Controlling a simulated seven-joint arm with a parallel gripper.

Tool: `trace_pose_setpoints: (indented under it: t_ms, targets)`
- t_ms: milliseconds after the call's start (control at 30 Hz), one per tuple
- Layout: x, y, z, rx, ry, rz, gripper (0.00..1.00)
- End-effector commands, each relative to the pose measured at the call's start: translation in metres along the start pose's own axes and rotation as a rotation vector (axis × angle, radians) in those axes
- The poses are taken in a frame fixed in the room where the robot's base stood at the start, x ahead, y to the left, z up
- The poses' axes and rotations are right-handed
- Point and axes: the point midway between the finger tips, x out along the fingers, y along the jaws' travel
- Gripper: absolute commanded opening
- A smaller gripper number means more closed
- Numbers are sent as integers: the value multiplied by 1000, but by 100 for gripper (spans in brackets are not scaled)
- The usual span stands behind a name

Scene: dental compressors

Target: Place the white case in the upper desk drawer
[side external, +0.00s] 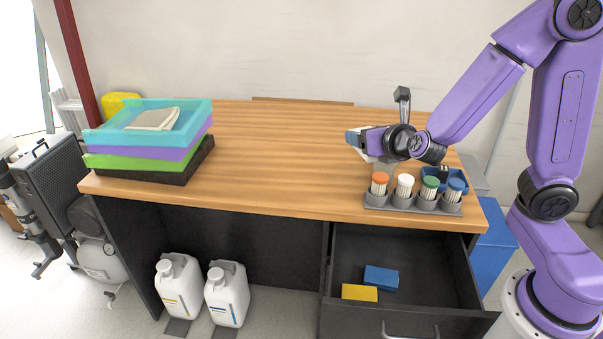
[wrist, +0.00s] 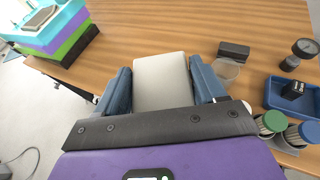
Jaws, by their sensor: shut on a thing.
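The white case (wrist: 161,82) is between the two blue fingers of my gripper (wrist: 161,88) in the wrist view, and the gripper is shut on it. In the side external view my gripper (side external: 358,140) is above the right part of the desk top, and the case (side external: 368,155) is mostly hidden behind it. I cannot tell whether the case touches the desk. The upper desk drawer (side external: 455,290) is pulled open below the right side of the desk. A blue box (side external: 381,278) and a yellow box (side external: 359,293) lie inside it, with bare floor around them.
A grey rack (side external: 412,204) of capped containers stands at the desk's front right edge, above the drawer. A blue tray (wrist: 293,96) sits behind it. Stacked coloured trays (side external: 150,135) stand at the left. The desk's middle (side external: 270,160) is clear.

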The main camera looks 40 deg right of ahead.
Motion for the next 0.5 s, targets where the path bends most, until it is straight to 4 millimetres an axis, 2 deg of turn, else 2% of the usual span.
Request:
trace_pose_setpoints:
  t_ms: [167, 300, 500]
  targets:
    - [41, 13, -2, 5, -4, -26, 38]
    - [81, 20, -8, 14, -5, -47, 38]
    - [129, 21, -19, 24, -2, -68, 38]
